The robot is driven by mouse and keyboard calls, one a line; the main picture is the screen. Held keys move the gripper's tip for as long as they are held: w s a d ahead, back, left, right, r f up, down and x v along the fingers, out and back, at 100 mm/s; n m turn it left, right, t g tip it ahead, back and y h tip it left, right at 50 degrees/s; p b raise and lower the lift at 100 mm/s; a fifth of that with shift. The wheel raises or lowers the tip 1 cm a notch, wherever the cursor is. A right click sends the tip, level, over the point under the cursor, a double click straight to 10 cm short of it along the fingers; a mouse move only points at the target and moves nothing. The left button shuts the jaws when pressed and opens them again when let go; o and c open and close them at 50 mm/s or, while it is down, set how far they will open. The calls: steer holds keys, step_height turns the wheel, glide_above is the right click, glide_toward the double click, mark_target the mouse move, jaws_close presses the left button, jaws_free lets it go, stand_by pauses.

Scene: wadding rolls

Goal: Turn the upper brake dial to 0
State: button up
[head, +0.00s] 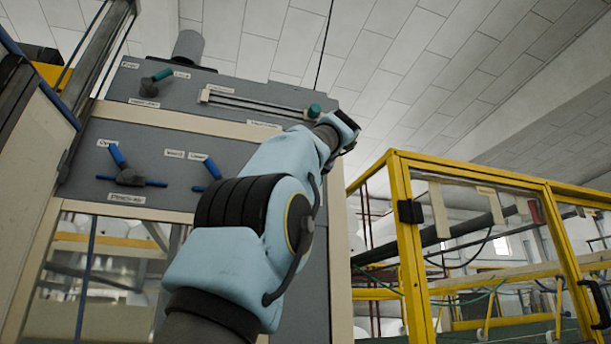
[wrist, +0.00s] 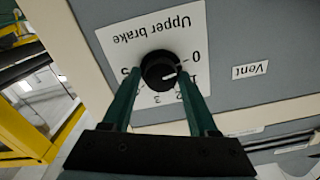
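The upper brake dial (wrist: 158,70) is a round black knob on a white plate, seen upside down in the wrist view. The plate reads "Upper brake" and has a ring of numbers from 0 upward. A white mark on the dial's right side points toward the 0 and 1 side. My gripper (wrist: 159,74) has one green finger on each side of the dial, tips close against its edges. I cannot tell whether they press on it. In the head view my gripper (head: 345,131) is at the panel's right edge; the dial is hidden there.
A "Vent" label (wrist: 249,70) is beside the plate. A yellow-framed enclosure (head: 404,230) stands to the right.

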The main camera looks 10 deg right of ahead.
steer(key=shift+o, duration=1.4)
steer(key=s+d+b, duration=0.1)
steer(key=s+b, duration=0.2)
steer(key=s, duration=0.7)
steer(key=shift+s+d+b, duration=0.15)
steer(key=shift+s+b, duration=0.15)
steer(key=shift+s, duration=0.1)
